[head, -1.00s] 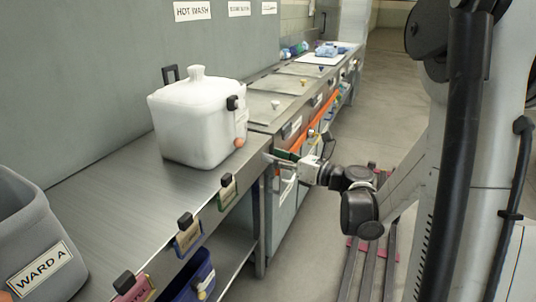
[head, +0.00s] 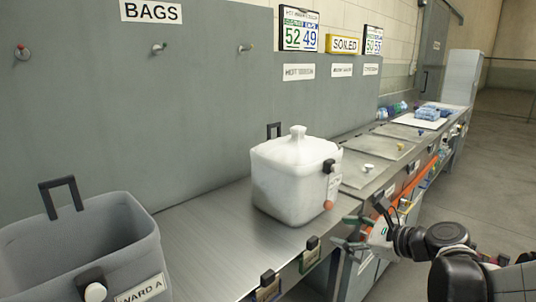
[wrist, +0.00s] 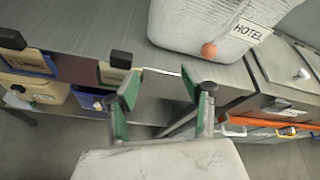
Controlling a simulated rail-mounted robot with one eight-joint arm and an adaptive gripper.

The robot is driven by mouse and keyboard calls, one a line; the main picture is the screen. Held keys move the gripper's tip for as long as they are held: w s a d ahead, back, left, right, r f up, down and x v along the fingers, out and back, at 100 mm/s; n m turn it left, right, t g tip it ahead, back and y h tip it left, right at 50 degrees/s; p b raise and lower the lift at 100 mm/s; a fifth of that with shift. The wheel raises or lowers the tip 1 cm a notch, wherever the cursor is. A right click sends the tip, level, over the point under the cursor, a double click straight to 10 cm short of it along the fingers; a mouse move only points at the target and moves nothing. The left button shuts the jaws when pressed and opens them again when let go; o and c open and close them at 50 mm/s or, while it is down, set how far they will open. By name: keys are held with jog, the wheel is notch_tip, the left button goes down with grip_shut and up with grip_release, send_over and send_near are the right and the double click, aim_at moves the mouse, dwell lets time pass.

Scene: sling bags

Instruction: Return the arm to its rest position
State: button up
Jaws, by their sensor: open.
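My gripper (head: 359,232) is in front of the bench's front edge, at the lower right of the head view. In the wrist view my gripper (wrist: 162,92) has its two green-padded fingers spread apart with nothing between them. My arm (head: 450,250) reaches in from the right. A white lidded bin (head: 292,180) stands upright on the steel bench, just left of and beyond my gripper and apart from it. Its lower part also shows at the top of the wrist view (wrist: 195,25), with a "HOTEL" label.
A grey open "WARD A" bin (head: 85,245) stands on the bench (head: 200,230) at left. Small coloured, black-clipped tags (head: 310,255) hang along the bench's front edge. Lidded hatches (head: 375,165) and a white tray (head: 420,121) with blue bundles lie farther back. Open floor is at right.

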jog(key=s+r+n+g+h+p, duration=0.1)
jog(key=s+r+n+h+p, duration=0.2)
jog(key=s+n, duration=0.7)
jog(key=s+r+n+g+h+p, duration=0.2)
jog(key=s+n+h, duration=0.3)
jog(key=s+n, duration=0.6)
jog(key=shift+s+d+r+n+g+p, duration=0.25)
jog(key=shift+r+n+p, duration=0.25)
jog(key=shift+n+p, duration=0.4)
